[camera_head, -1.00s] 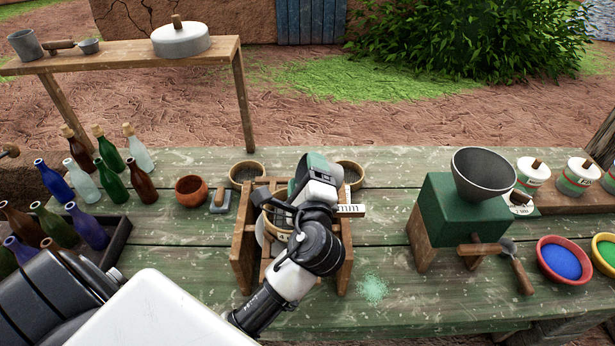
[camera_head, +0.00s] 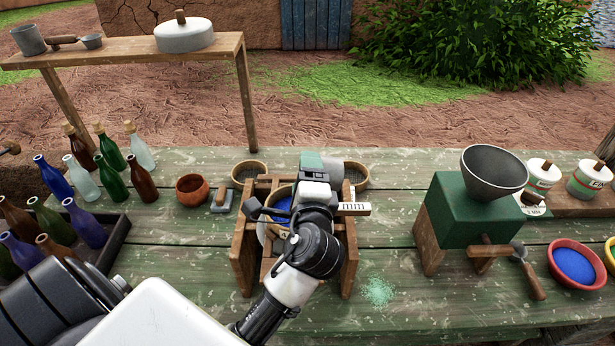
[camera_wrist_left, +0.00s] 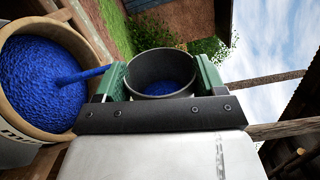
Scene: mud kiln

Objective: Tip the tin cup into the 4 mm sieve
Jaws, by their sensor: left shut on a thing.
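My left gripper (camera_head: 318,168) is shut on the tin cup, over the wooden stand. In the left wrist view the grey cup (camera_wrist_left: 158,66) sits between the green finger pads (camera_wrist_left: 160,84), tilted, with some blue grit still inside. A blue stream runs from the cup into the sieve (camera_wrist_left: 92,38), which holds a wide bed of blue grit. In the head view the sieve (camera_head: 270,222) sits in the stand, partly hidden by my wrist, with blue showing inside. A label ending in "mm" (camera_head: 355,208) shows beside it. My right gripper is not in view.
The wooden stand (camera_head: 243,262) surrounds the sieve. Two other round sieves (camera_head: 248,172) lie behind it. A green grinder (camera_head: 460,215) and a red bowl of blue grit (camera_head: 575,265) stand to the right. Bottles (camera_head: 88,225) fill the left. Pale green grit (camera_head: 378,291) lies on the table.

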